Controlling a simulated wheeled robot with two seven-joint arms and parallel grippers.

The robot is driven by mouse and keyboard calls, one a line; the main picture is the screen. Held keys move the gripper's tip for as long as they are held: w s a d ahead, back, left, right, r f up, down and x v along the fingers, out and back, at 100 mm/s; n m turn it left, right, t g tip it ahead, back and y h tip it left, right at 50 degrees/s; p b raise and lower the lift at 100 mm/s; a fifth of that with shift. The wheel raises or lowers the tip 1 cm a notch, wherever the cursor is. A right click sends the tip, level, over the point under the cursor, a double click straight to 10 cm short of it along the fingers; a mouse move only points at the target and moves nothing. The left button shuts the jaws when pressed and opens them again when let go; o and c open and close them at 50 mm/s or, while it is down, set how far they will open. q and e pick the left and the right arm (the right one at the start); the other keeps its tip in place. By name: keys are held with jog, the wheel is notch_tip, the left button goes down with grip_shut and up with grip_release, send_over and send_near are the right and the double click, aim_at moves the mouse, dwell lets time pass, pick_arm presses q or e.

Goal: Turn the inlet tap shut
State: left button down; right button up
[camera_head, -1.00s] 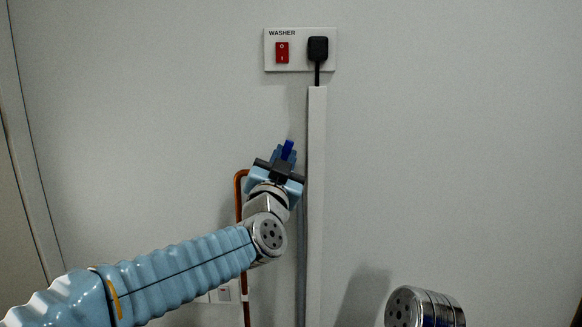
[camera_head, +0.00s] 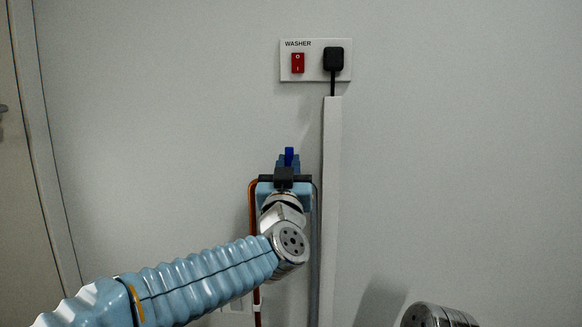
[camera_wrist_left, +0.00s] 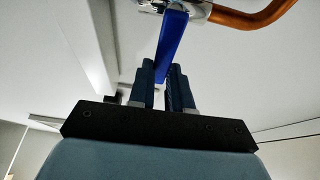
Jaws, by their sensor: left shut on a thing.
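The inlet tap shows as a blue lever (camera_head: 289,156) just above my left gripper (camera_head: 288,168) in the head view. In the left wrist view the blue lever (camera_wrist_left: 170,45) hangs from a metal valve body (camera_wrist_left: 190,8) and its end is between the two fingers of my left gripper (camera_wrist_left: 168,85). The left gripper is shut on the lever. In the head view the gripper hides the valve body. My right gripper is not in view; only a metal link of my right arm shows at the bottom right.
A copper pipe (camera_head: 253,215) runs down the wall left of my gripper. A white cable duct (camera_head: 332,200) stands close on its right. Above is a WASHER panel (camera_head: 316,74) with a red switch (camera_head: 298,63) and a black plug (camera_head: 334,59). The wall to the right is bare.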

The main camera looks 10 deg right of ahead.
pick_arm(q)
jog(key=c, duration=1)
grip_release()
jog(key=shift+c, duration=0.2)
jog(key=b+v, duration=0.1)
jog(key=v, duration=1.3)
jog(key=shift+r, duration=0.15)
jog(key=shift+d, duration=0.1)
